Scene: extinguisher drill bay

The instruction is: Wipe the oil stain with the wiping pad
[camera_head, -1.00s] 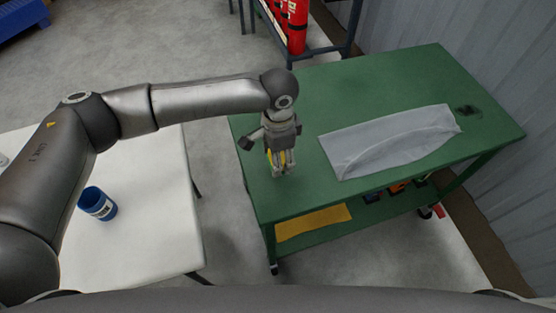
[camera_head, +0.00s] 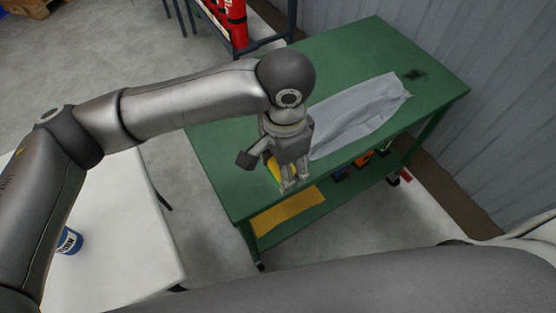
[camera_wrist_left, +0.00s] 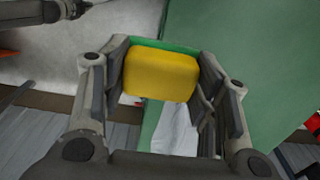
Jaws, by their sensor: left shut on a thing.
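The wiping pad is a yellow block with a green layer, and a small part of it (camera_head: 276,172) shows behind my left gripper (camera_head: 288,186) in the head view. In the left wrist view the pad (camera_wrist_left: 161,74) sits between both fingers, which are shut on it. The gripper hangs over the near-left part of the green table (camera_head: 222,163); I cannot tell whether the pad touches the top. A dark stain (camera_head: 415,75) lies at the table's far right end, clear of the gripper. My right gripper is not in view.
A crumpled grey cloth (camera_head: 355,112) lies on the table between my left gripper and the stain. A yellow sheet (camera_head: 287,211) lies on the lower shelf. A white table (camera_head: 120,235) with a blue can (camera_head: 69,241) stands at left. A corrugated wall (camera_head: 470,110) rises behind the stain.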

